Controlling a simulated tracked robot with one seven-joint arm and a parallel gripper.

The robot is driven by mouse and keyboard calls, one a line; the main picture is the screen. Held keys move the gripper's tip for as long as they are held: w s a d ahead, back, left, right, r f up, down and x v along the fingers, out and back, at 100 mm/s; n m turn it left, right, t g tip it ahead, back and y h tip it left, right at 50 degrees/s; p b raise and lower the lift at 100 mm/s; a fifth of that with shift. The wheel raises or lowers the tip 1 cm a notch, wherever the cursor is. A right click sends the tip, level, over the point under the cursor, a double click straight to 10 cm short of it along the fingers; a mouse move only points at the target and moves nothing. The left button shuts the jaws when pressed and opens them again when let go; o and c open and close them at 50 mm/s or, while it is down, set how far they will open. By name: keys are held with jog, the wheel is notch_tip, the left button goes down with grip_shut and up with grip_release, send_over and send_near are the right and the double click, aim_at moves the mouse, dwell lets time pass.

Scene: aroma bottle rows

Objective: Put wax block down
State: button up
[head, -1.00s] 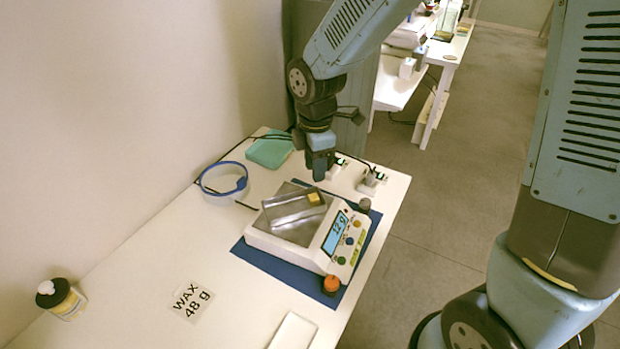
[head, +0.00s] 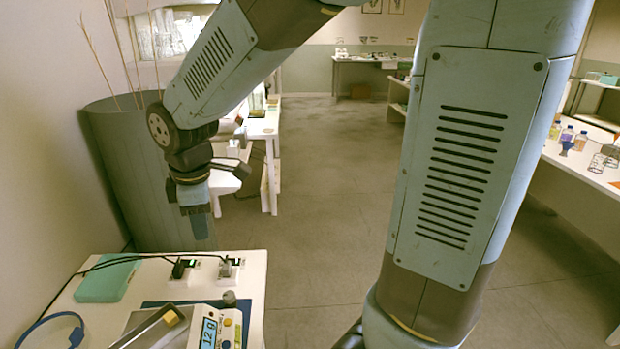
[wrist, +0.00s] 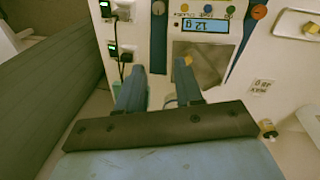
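A small yellow block (head: 171,318), which looks like wax, lies in a metal tray (head: 150,333) on the white scale (head: 229,318). The scale's display reads 12 g. In the wrist view the block (wrist: 187,62) shows just past the right fingertip, partly hidden by it. My gripper (head: 197,212) hangs in the air, pointing down, above and behind the scale in the head view. In the wrist view its two fingers (wrist: 160,73) are apart with nothing between them. Another yellow piece (wrist: 312,28) shows in a white dish at the right edge of the wrist view.
A teal pad (head: 108,280), a blue loop (head: 60,325) and plugged cables (head: 182,266) are on the white table. A wax label (wrist: 262,87) and a bottle (wrist: 267,129) show in the wrist view. A large grey bin (head: 135,170) stands behind the table.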

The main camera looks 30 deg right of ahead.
jog(key=s+d+r+m+t, duration=0.2)
jog(key=s+d+r+m, duration=0.3)
jog(key=d+m, duration=0.3)
jog(key=s+d+r+m+t, duration=0.1)
jog(key=s+d+r+m, duration=0.4)
jog(key=d+m, duration=0.3)
jog(key=shift+s+d+r+t, duration=0.2)
jog(key=shift+s+d+t, duration=0.2)
jog(key=shift+s+d, duration=0.65)
jog(key=shift+w+d, duration=0.15)
dwell(1.1)
